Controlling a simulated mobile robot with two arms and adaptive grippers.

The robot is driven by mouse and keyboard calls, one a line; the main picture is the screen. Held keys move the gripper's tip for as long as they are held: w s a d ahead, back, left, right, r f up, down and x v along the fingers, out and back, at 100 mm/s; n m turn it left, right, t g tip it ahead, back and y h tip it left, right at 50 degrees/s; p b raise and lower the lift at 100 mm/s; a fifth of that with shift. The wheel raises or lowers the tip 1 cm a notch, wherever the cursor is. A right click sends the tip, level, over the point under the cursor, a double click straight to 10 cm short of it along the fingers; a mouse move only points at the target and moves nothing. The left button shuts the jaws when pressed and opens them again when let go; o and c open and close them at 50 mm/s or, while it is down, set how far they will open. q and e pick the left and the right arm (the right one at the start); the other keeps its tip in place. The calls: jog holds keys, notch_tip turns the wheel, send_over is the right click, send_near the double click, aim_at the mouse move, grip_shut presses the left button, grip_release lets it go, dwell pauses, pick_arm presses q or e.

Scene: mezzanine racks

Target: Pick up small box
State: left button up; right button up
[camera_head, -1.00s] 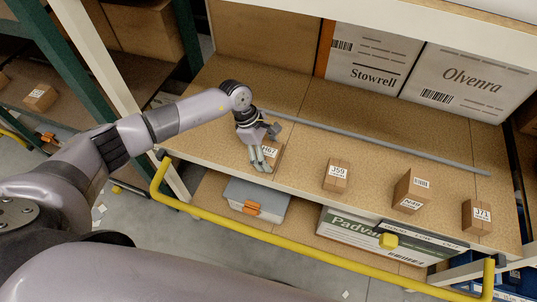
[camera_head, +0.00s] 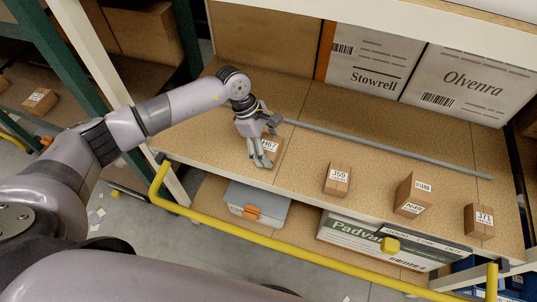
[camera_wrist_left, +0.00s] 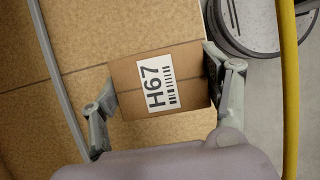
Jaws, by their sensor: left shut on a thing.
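The small brown box labelled H67 (camera_head: 270,147) is at the left part of the shelf board, near its front edge. In the left wrist view the box (camera_wrist_left: 185,72) sits between the two fingers, its label facing the camera. My left gripper (camera_head: 262,160) is shut on it, one finger on each side; the gripper also shows in the left wrist view (camera_wrist_left: 160,95). Part of the box is hidden behind the fingers in the head view. I cannot tell whether it is clear of the board. My right gripper is not in view.
More small boxes, J59 (camera_head: 337,179), N49 (camera_head: 411,195) and 371 (camera_head: 479,221), stand to the right on the shelf board (camera_head: 300,190). A grey rail (camera_head: 390,147) runs behind them. A yellow bar (camera_head: 290,256) crosses in front. Large cartons (camera_head: 367,62) stand at the back.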

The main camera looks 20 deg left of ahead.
aim_at(269, 146)
pick_arm(q)
notch_tip(269, 146, up, 14)
jog(key=b, duration=0.3)
jog(key=s+r+b, duration=0.2)
jog(key=s+b, duration=0.4)
jog(key=s, duration=0.7)
jog(key=s+r+b, duration=0.2)
jog(key=s+b, duration=0.4)
jog(key=s, duration=0.7)
jog(key=shift+a+r, duration=0.2)
jog(key=shift+a, duration=0.25)
